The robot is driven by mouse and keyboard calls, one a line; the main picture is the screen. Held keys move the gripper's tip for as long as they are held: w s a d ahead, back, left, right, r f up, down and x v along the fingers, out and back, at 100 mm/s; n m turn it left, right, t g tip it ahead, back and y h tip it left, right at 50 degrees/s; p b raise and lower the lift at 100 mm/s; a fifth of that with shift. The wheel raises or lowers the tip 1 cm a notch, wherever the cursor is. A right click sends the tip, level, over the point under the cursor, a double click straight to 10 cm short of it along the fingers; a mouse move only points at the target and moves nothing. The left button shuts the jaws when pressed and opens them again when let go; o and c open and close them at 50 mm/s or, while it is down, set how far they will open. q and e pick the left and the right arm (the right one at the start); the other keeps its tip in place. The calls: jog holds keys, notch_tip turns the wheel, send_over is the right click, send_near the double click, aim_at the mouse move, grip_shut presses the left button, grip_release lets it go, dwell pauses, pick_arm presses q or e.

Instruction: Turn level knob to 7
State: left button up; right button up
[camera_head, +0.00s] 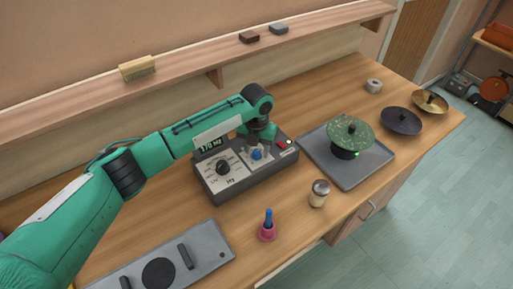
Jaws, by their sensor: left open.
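A dark grey control box (270,178) stands on the wooden bench. It has a lit display (211,145) that seems to read 170 Hz, a black knob (223,168) on a pale dial plate, and a blue knob (257,154) on a second pale plate. Which one is the level knob, and its setting, is too small to read. My left gripper (258,148) points down over the blue knob with its fingers open around or just above it; contact cannot be told. My green left arm hides the box's back left part. My right gripper is out of view.
Right of the box, a green speckled disc (352,131) stands on a grey tray (372,176). A shaker-like jar (319,193) and a pink-and-blue object (267,226) stand in front. Cymbals (401,120) lie far right. A shelf (190,74) runs behind.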

aim_at(257, 151)
pick_arm(q)
jog(key=shift+r, duration=0.35)
notch_tip(257, 151, up, 13)
jog(key=b, duration=0.3)
jog(key=shift+b, duration=0.4)
